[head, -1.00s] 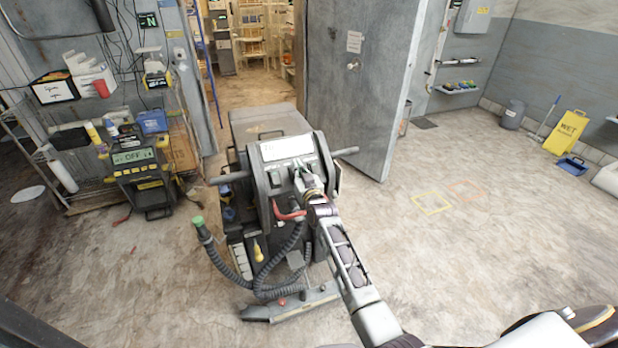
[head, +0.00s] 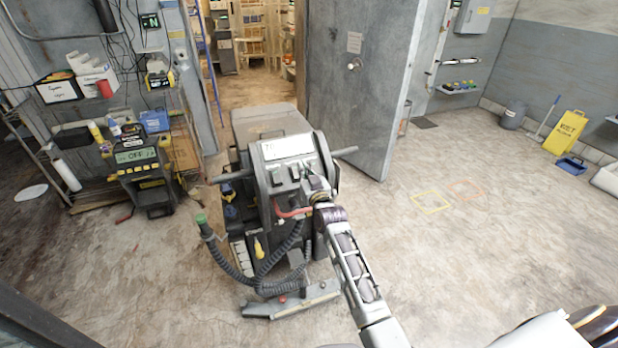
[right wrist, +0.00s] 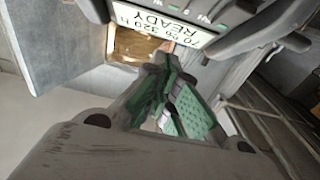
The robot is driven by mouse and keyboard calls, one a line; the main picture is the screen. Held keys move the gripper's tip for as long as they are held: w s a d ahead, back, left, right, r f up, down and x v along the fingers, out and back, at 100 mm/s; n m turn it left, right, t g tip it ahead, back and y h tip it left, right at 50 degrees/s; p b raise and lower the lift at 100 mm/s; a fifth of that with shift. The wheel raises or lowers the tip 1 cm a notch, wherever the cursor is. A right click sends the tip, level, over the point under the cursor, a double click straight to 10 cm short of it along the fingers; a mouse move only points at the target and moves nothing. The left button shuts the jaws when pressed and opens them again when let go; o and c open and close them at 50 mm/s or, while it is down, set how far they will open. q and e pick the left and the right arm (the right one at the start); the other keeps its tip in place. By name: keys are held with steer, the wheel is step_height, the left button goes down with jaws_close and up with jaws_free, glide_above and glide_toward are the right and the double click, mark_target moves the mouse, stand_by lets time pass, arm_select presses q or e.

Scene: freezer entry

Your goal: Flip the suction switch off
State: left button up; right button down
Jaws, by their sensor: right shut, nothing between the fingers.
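The grey floor-cleaning machine (head: 262,215) stands in the middle of the head view. Its sloped control panel (head: 288,188) carries a white display (head: 287,147) and a row of small dark switches with greenish parts (head: 294,172). Labels and switch positions are too small to read. My right gripper (head: 313,180) is shut and empty, at the right part of this panel. In the right wrist view its green-padded fingers (right wrist: 172,103) point toward the panel, below the inverted display (right wrist: 165,22) reading READY. The fingers hide the switches there, and I cannot tell whether they touch one.
Handlebars (head: 345,151) stick out from the machine's sides. A red handle (head: 290,211) and black hose (head: 225,262) are at its front. A charger reading OFF (head: 137,157) stands left. A large grey door (head: 352,90) stands open behind.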

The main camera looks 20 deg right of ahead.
steer(key=shift+s+d+r+b, duration=0.1)
steer(key=shift+s+r+b, duration=0.15)
steer(key=shift+s, duration=1.1)
steer(key=shift+s+r+b, duration=0.1)
steer(key=shift+s+r, duration=0.25)
steer(key=shift+s, duration=1)
